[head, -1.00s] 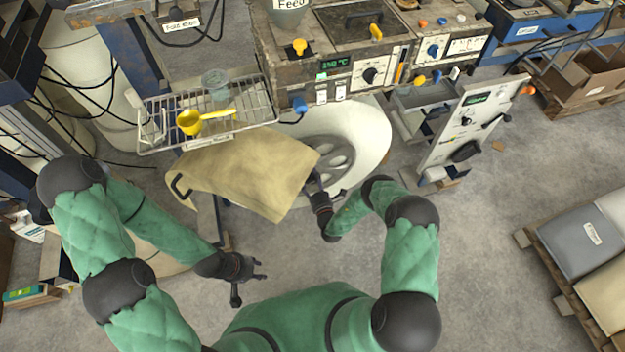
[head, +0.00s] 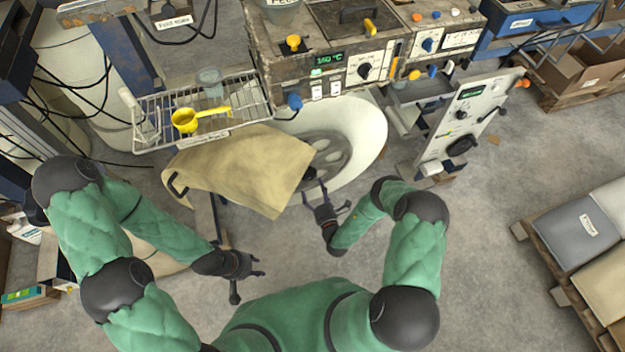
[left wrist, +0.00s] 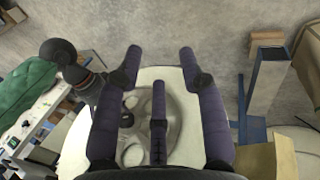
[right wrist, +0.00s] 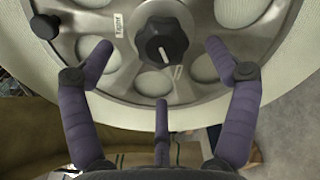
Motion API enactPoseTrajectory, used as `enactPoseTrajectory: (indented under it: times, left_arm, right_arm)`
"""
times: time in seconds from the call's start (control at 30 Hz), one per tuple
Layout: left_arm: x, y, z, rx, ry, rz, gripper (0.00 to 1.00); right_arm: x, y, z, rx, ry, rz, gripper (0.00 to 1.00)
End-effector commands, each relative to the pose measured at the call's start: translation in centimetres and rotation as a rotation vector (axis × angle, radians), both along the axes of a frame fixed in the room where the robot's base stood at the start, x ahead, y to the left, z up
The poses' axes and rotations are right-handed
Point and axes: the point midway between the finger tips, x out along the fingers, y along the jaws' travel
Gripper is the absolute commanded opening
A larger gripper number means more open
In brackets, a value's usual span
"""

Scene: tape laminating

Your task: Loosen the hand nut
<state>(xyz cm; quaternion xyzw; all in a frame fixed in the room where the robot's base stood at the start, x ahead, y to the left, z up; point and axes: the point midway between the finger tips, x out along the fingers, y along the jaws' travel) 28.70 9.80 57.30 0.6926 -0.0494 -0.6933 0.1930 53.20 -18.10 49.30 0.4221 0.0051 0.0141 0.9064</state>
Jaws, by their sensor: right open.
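The black hand nut (right wrist: 162,42), with a white pointer mark, sits at the centre of a grey spoked hub (right wrist: 120,80) in the right wrist view. The hub lies inside a large white roll (head: 368,140), partly behind a tan sheet in the head view. My right gripper (head: 336,194) is open and empty in front of the roll. In the right wrist view its fingertips (right wrist: 158,46) are spread to either side of the nut, with visible gaps. My left gripper (head: 252,283) is open and empty at lower left, away from this roll.
The tan sheet (head: 240,165) hangs left of the roll. A wire rack (head: 150,125) with a yellow scoop (head: 185,120) is above it. A panel with knobs (head: 465,120) stands to the right. A black side knob (right wrist: 44,27) sits on the hub. Open floor lies at right.

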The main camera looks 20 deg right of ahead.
Motion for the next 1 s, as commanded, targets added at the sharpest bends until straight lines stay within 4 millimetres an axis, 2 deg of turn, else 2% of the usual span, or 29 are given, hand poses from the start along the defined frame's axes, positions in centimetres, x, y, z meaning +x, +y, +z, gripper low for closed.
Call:
enactPoseTrajectory:
  times: [0.1, 0.3, 1.0]
  left_arm:
    - [0.0, 0.0, 0.0, 0.000, 0.000, 0.000, 0.40]
    - [0.0, 0.0, 0.0, 0.000, 0.000, 0.000, 0.40]
    - [0.0, 0.0, 0.0, 0.000, 0.000, 0.000, 0.40]
  right_arm:
    - [-2.1, -0.2, 0.0, 0.002, 0.002, -0.004, 0.87]
    - [-4.2, -0.3, 0.0, 0.000, 0.000, -0.004, 0.87]
    - [-4.5, -0.1, 0.1, 0.000, 0.000, 0.006, 0.87]
